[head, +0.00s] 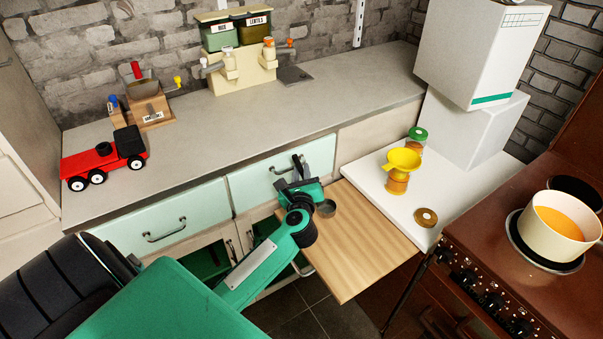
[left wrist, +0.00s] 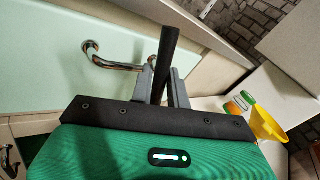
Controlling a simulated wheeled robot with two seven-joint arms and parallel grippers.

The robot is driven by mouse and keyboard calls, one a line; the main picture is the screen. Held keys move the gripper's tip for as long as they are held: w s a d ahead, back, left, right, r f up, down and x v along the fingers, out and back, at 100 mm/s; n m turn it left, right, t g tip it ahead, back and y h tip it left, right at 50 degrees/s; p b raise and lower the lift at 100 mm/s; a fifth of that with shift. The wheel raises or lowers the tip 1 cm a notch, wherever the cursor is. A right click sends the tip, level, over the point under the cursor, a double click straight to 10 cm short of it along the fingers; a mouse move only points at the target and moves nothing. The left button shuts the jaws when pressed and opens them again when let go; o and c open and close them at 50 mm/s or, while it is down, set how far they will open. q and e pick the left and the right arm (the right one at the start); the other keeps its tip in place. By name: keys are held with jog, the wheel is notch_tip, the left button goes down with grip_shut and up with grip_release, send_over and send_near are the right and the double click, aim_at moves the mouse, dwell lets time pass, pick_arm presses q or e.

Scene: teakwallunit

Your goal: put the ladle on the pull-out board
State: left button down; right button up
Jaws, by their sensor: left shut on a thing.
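My left gripper (head: 297,172) is shut on the dark handle of the ladle, in front of the mint drawer. In the left wrist view the ladle handle (left wrist: 167,60) stands up between the two grey fingers (left wrist: 162,88). The ladle's small grey bowl (head: 326,208) shows just right of my left wrist, over the upper left part of the pull-out board. I cannot tell whether the bowl touches the board. The pull-out board (head: 358,245) is pale wood, pulled out below the counter and otherwise bare. My right gripper is not in view.
A drawer handle (left wrist: 108,62) is close to my left gripper. A yellow funnel on a jar (head: 402,162), a green-lidded jar (head: 417,138) and a round brown lid (head: 426,217) stand on the white top. The stove (head: 480,255) with a pot (head: 550,225) is at right.

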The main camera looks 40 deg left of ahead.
pick_arm(q)
jog(key=c, duration=1.3)
grip_release()
jog(key=shift+f, duration=0.1)
jog(key=shift+c, duration=0.2)
